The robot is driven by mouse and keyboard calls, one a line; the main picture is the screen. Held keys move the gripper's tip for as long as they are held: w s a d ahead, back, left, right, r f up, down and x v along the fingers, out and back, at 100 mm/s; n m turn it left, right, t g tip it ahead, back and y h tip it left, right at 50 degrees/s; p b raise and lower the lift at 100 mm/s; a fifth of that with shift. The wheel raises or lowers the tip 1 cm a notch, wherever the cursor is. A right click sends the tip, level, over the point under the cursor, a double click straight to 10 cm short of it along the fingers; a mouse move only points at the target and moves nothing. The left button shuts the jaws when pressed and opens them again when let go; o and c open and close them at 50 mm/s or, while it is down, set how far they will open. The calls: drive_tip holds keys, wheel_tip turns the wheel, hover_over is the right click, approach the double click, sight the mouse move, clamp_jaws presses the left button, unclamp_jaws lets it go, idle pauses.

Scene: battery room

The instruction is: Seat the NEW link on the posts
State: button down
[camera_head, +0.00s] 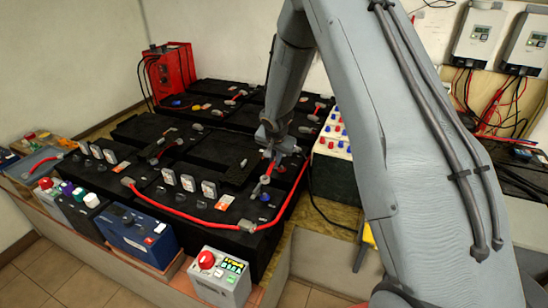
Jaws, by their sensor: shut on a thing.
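My gripper (278,154) is over the front right of the black battery bank (205,215), pointing down. It is shut on a small, partly hidden piece, which I take to be the NEW link (265,178), with grey metal and some red showing. The link hangs close above the battery top. Whether it touches any post is too small to tell. A small post or cap (264,197) shows just below it. A long red cable (185,213) runs along the bank's front edge and curves up at the right.
White label cards (188,182) stand upright on the bank. A red charger (170,72) is behind at left. A grey box with a red button (220,275) and a blue battery (137,235) stand in front. A battery with red and blue caps (335,160) is at right.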

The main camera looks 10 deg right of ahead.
wheel_tip(320, 180, down, 3)
drive_tip(key=shift+r+b, duration=0.2)
drive_tip(key=shift+b, duration=0.9)
wheel_tip(320, 180, down, 2)
drive_tip(key=b, duration=0.4)
drive_tip(key=shift+f, duration=0.2)
drive_tip(key=shift+s+a+b, duration=0.1)
drive_tip(key=shift+b, duration=0.9)
idle(0.3)
drive_tip(key=shift+f+b, duration=1.2)
drive_tip(key=shift+b, duration=1.1)
idle(1.7)
idle(0.4)
drive_tip(key=c, duration=1.7)
unclamp_jaws()
